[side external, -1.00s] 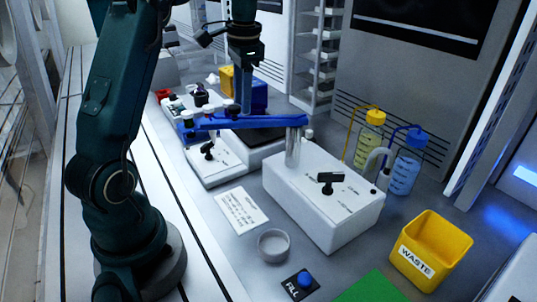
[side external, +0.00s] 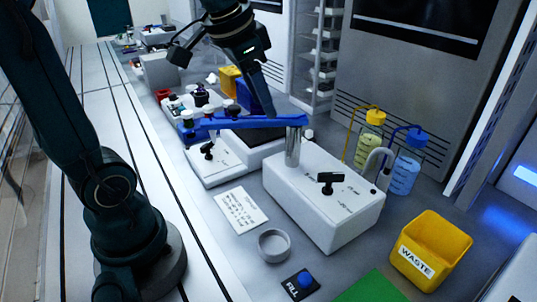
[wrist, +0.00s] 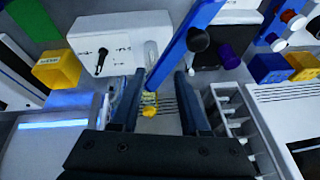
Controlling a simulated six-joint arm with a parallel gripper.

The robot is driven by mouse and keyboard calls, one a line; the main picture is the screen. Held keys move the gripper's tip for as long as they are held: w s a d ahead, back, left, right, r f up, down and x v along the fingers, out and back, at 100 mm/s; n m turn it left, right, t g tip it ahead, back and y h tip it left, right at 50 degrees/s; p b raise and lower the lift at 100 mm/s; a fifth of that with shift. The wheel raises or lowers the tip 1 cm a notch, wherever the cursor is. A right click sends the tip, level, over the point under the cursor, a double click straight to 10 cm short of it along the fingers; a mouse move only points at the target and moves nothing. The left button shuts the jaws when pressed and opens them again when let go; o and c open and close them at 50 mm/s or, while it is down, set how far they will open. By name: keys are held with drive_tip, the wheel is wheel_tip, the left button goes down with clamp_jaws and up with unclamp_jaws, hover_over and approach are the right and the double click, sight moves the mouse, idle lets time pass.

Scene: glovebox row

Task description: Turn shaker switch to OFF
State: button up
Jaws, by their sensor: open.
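The shaker (side external: 215,168) is a white box with a dark platform, left of centre in the side view. Its black switch (side external: 207,151) stands on the front panel, near the blue swing arm (side external: 240,122); its setting is too small to read. My gripper (side external: 268,108) is tilted above and behind the blue arm, apart from the shaker switch. In the wrist view my gripper (wrist: 157,80) has its two fingers spread with nothing held between them. The blue arm (wrist: 185,45) crosses that view, and I cannot make out the shaker switch there.
A second white box (side external: 315,210) with a black switch (side external: 327,182) and a metal post stands to the right. Yellow-capped (side external: 370,138) and blue-capped (side external: 405,165) bottles stand behind it. A yellow waste bin (side external: 432,252), a round dish (side external: 274,246) and a label card (side external: 240,210) are nearby.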

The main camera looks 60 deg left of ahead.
drive_tip(key=s+d+f+n, duration=0.1)
drive_tip(key=s+d+f, duration=0.1)
drive_tip(key=s+d, duration=0.1)
drive_tip(key=s+d+f+n+t+h, duration=0.1)
drive_tip(key=s+d+f, duration=0.1)
drive_tip(key=s, duration=0.3)
drive_tip(key=shift+s+d, duration=0.35)
drive_tip(key=shift+d, duration=0.35)
drive_tip(key=shift+f, duration=0.1)
